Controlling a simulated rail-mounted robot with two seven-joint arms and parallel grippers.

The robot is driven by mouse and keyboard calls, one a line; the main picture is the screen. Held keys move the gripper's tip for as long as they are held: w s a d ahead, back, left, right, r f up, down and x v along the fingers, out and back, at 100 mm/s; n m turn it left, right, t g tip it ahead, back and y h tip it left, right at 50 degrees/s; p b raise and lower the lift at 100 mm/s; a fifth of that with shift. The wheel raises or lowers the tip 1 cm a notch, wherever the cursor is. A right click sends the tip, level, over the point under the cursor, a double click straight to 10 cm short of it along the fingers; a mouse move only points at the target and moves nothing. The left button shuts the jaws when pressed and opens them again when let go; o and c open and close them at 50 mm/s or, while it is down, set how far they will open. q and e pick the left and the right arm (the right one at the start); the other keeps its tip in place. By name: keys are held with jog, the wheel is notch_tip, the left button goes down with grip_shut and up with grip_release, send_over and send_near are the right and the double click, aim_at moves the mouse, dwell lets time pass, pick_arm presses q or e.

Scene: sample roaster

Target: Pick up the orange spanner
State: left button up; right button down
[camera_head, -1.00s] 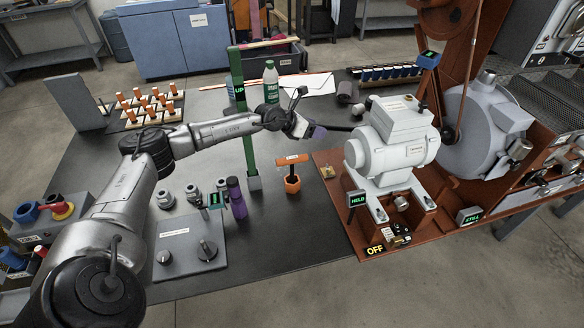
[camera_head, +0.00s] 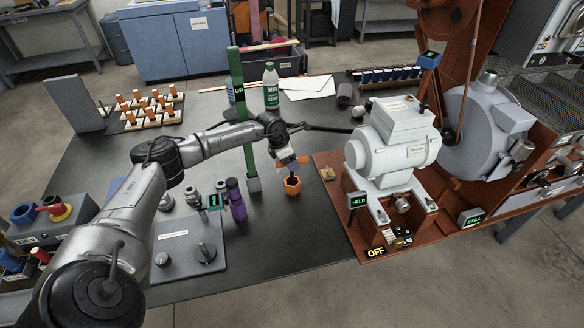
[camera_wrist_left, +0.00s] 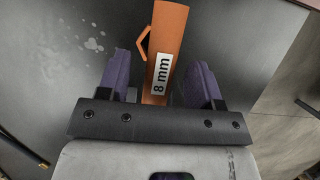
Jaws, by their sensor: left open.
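The orange spanner has a flat orange top bar marked "8 mm". In the left wrist view the bar (camera_wrist_left: 167,35) lies between the two purple fingers of my left gripper (camera_wrist_left: 160,78), with a visible gap on each side. In the head view my open left gripper (camera_head: 289,164) is over the spanner and hides most of it; an orange end of the bar (camera_head: 304,159) shows at its right. Below is an orange six-sided holder (camera_head: 292,187) on the dark table, partly visible in the wrist view too (camera_wrist_left: 143,44). My right gripper is not in view.
A green post (camera_head: 247,130) stands just left of the gripper, and a purple bottle-like item (camera_head: 236,198) is at lower left. A white motor (camera_head: 393,140) on a brown base is to the right. The table in front of the holder is clear.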

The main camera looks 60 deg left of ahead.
pick_arm(q)
jog(key=shift+w+f, duration=0.25)
jog(key=shift+f, duration=0.3)
jog(key=shift+c, duration=0.4)
grip_shut()
